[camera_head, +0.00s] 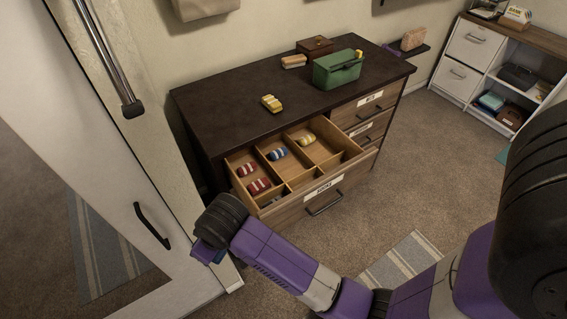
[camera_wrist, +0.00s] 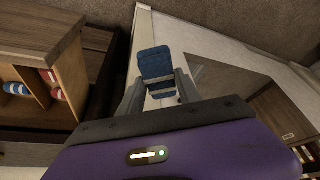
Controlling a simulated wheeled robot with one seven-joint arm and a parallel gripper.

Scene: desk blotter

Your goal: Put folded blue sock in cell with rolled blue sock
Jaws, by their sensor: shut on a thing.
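The folded blue sock (camera_wrist: 157,63) is held between the two fingers of my gripper (camera_wrist: 160,84) in the wrist view. In the head view a bit of the blue sock (camera_head: 206,254) shows at my gripper (camera_head: 203,248), which is left of and in front of the open drawer (camera_head: 318,188). The rolled blue sock (camera_head: 277,153), striped with white, lies in the drawer's middle back cell. It also shows partly in the wrist view (camera_wrist: 18,89), at the left edge. My gripper is outside the drawer, apart from that cell.
Red striped socks (camera_head: 258,186) lie in the left cell and a yellow one (camera_head: 307,139) in the right cell. Another yellow sock (camera_head: 272,103) lies on the dresser top (camera_head: 225,100), near a green box (camera_head: 337,70). A white door (camera_head: 110,200) stands close left of my gripper.

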